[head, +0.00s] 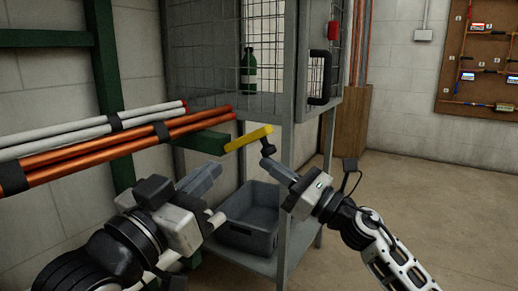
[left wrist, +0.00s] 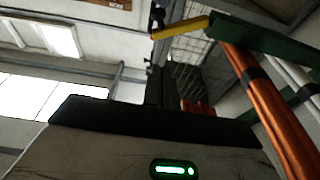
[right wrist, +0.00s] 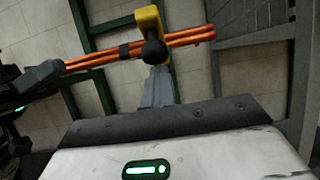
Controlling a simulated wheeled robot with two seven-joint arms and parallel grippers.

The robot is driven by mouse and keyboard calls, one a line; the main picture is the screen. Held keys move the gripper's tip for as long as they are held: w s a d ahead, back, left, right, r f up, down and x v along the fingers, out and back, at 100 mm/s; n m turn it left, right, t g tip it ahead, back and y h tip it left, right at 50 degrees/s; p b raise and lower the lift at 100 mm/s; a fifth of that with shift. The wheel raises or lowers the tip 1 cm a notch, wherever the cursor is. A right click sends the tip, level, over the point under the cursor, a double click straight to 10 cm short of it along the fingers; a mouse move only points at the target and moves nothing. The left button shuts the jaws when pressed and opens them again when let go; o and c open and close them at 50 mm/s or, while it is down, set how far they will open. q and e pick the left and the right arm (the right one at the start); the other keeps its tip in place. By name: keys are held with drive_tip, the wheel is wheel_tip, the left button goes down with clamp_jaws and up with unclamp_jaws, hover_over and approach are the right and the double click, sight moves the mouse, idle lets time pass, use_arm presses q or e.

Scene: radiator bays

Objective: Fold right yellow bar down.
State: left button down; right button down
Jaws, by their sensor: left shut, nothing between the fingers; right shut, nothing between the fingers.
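The yellow bar (head: 249,138) sticks out from the end of a green rack arm (head: 205,142), roughly level, with a black knob (head: 267,148) at its free end. The yellow bar also shows in the left wrist view (left wrist: 181,27) and in the right wrist view (right wrist: 149,17), where the black knob (right wrist: 154,53) faces the camera. My right gripper (head: 268,163) is shut and empty, just below the knob; whether it touches the knob I cannot tell. My left gripper (head: 214,169) is shut and empty, below and left of the yellow bar.
Orange pipes (head: 120,146) and white pipes (head: 75,131) lie on the green rack at the left. A metal mesh cabinet (head: 215,60) holds a green bottle (head: 248,72). A grey bin (head: 250,232) sits on its lower shelf. Floor at the right is clear.

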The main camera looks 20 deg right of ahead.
sight(269, 148)
use_arm(q)
drive_tip(key=w+d, duration=0.7)
drive_tip(key=d, duration=0.3)
drive_tip(key=shift+r+m+h, duration=0.3)
drive_tip(key=shift+m+h, duration=0.1)
drive_tip(key=shift+w+d+f+m+g, duration=0.15)
drive_tip(key=shift+f+m+g, duration=0.3)
drive_tip(key=shift+f, duration=0.25)
use_arm(e)
drive_tip(key=shift+r, duration=0.1)
drive_tip(key=c, duration=1.1)
unclamp_jaws()
drive_tip(key=shift+c, duration=0.2)
